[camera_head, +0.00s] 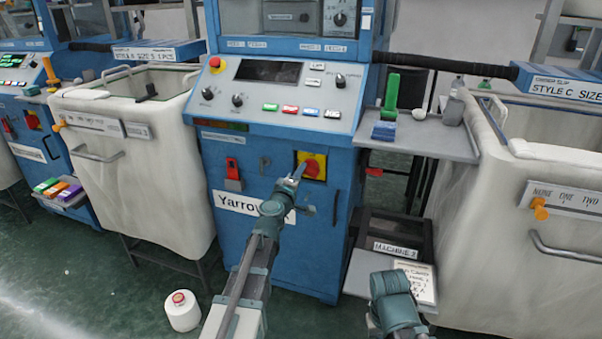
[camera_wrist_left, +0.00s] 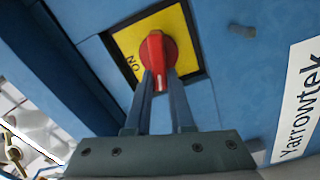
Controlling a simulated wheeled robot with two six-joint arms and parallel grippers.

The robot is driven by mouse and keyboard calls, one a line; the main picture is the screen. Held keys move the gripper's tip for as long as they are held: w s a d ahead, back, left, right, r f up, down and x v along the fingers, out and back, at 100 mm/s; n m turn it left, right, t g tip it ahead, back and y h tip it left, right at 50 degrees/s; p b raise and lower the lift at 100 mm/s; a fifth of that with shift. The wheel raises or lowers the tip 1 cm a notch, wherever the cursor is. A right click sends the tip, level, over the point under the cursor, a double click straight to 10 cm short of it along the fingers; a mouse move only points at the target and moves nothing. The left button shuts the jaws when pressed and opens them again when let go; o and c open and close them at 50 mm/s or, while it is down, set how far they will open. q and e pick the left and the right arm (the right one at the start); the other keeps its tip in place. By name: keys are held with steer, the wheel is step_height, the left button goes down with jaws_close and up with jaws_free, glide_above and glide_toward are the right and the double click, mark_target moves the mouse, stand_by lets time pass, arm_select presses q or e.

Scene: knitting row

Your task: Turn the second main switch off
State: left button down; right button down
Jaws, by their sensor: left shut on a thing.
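The main switch is a red rotary knob on a yellow plate (camera_head: 318,157) on the blue front of the middle machine. In the left wrist view the red knob (camera_wrist_left: 155,52) sits in front of the yellow plate (camera_wrist_left: 182,30), with the word "ON" beside it. My left gripper (camera_head: 297,172) reaches the switch; its two fingers (camera_wrist_left: 160,90) are shut on the lower part of the knob. The knob's handle points down between the fingers in the wrist view. My right arm shows at the lower right of the head view; its fingertips cannot be made out.
A red-handled switch (camera_head: 233,170) is left of the main switch. Above is a sloped control panel (camera_head: 290,95) with buttons. A side shelf (camera_head: 420,138) holds a green and a blue item. White fabric bins (camera_head: 130,180) flank the machine. A white cone (camera_head: 182,311) stands on the floor.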

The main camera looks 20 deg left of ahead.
arm_select(q)
steer(key=shift+a+f+n, duration=0.1)
steer(key=shift+f+n, duration=0.05)
steer(key=shift+n, duration=0.7)
steer(key=shift+f+n, duration=0.15)
steer(key=shift+n, duration=0.7)
arm_select(e)
steer(key=shift+f, duration=0.25)
arm_select(q)
steer(key=c, duration=0.8)
jaws_free()
